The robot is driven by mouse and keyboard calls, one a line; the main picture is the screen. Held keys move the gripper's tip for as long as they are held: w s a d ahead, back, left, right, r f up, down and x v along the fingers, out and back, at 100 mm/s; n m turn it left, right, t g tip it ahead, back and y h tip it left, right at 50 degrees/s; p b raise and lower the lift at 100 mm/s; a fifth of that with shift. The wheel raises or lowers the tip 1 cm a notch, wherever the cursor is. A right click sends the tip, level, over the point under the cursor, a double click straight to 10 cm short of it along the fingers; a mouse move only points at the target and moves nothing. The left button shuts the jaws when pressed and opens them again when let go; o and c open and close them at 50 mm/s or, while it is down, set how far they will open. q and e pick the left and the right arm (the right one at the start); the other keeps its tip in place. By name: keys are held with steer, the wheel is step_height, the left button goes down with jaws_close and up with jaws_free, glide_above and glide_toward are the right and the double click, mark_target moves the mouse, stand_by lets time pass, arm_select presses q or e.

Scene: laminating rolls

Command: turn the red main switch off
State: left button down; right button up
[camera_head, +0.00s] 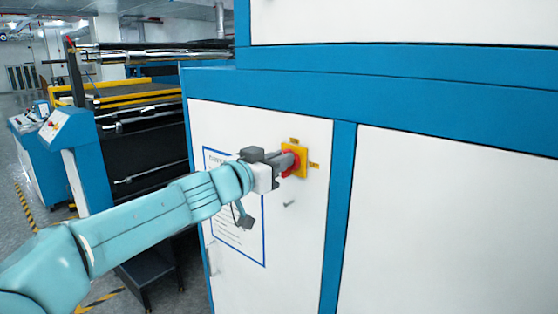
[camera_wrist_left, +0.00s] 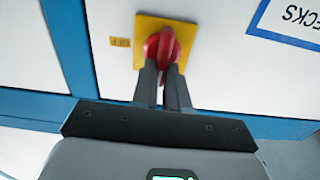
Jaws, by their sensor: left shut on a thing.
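The red main switch (camera_head: 289,162) sits on a yellow square plate (camera_head: 301,161) on the white cabinet door. Small yellow labels are above and to the right of the plate. In the left wrist view the red knob (camera_wrist_left: 161,47) shows on its yellow plate (camera_wrist_left: 183,32), with a label (camera_wrist_left: 120,42) reading "OFF" beside it. My left gripper (camera_head: 286,162) is at the switch, its two dark fingers shut on the knob's grip; it also shows in the left wrist view (camera_wrist_left: 163,76). The fingers hide part of the knob. My right gripper is not in view.
The white door (camera_head: 305,225) has a blue frame (camera_head: 338,220) and a blue-bordered notice (camera_head: 252,240) below my wrist. A small handle (camera_head: 289,204) sticks out below the switch. Roller machinery (camera_head: 140,120) and a blue console (camera_head: 75,135) stand at the left.

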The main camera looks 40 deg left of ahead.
arm_select(q)
steer(key=m, duration=0.5)
steer(key=d+f+m+b, duration=0.1)
steer(key=m, duration=0.5)
steer(key=m+b, duration=0.1)
steer(key=m, duration=0.5)
steer(key=shift+d+f, duration=0.3)
steer(key=shift+f, duration=0.05)
steer(key=shift+f+m, duration=0.1)
steer(key=shift+m, duration=0.4)
steer(key=c, duration=1.4)
jaws_free()
steer(key=shift+o, duration=1.3)
steer(key=shift+s, duration=0.2)
steer(key=shift+w, duration=0.1)
steer(key=shift+s+a, duration=0.1)
steer(key=shift+s, duration=0.1)
steer(key=s+a, duration=0.1)
steer(key=s, duration=1.5)
